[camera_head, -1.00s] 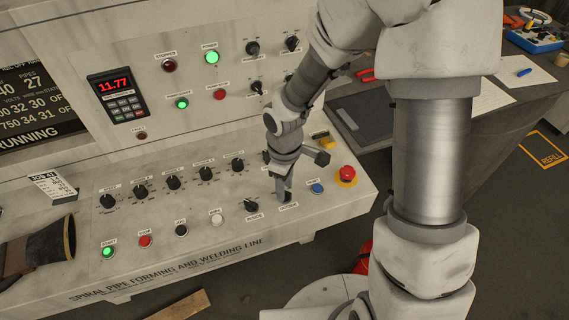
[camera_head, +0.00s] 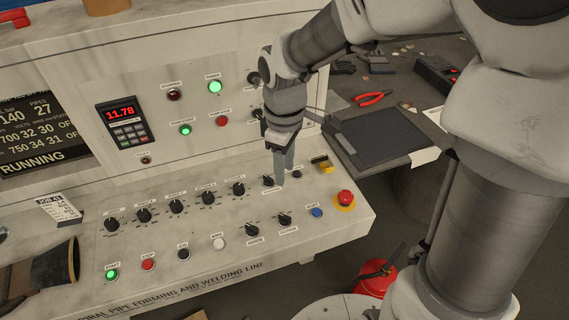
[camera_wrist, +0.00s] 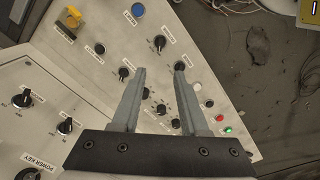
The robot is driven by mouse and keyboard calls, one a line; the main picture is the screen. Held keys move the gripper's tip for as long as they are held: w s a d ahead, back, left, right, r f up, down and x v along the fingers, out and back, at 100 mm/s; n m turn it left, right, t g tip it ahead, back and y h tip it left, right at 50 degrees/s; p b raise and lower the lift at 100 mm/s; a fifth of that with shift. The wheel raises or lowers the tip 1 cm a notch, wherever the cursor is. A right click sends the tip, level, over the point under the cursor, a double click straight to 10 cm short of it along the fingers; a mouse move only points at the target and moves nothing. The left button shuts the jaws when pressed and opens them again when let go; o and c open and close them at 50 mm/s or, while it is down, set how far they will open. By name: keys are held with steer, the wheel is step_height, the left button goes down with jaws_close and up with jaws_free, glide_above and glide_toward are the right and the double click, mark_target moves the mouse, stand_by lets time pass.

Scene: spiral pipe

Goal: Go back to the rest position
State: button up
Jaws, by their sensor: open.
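My gripper (camera_head: 284,178) is above the right part of the sloped control desk (camera_head: 330,225). In the wrist view its two fingers (camera_wrist: 160,68) are apart with nothing between them. A black knob (camera_head: 284,219) sits just in front of it on the desk, clear of the fingers. Another black knob (camera_head: 268,180) shows just left of the fingertips; I cannot tell the exact gap. My arm reaches in from the right of the head view.
A red emergency button (camera_head: 345,198) and a blue button (camera_head: 316,213) are at the desk's right end. A yellow part (camera_head: 325,165) stands behind them. The upright panel (camera_head: 240,100) is close behind the gripper. A red extinguisher (camera_head: 374,278) is on the floor.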

stand_by(0.4)
steer(key=s+d+r+m+t, duration=0.5)
steer(key=s+d+r+m, duration=0.5)
steer(key=s+r+m, duration=0.2)
steer(key=shift+s+d+r+t, duration=0.3)
steer(key=shift+s+d+r, duration=0.1)
steer(key=shift+r, duration=0.15)
steer(key=shift+a, duration=0.25)
stand_by(0.5)
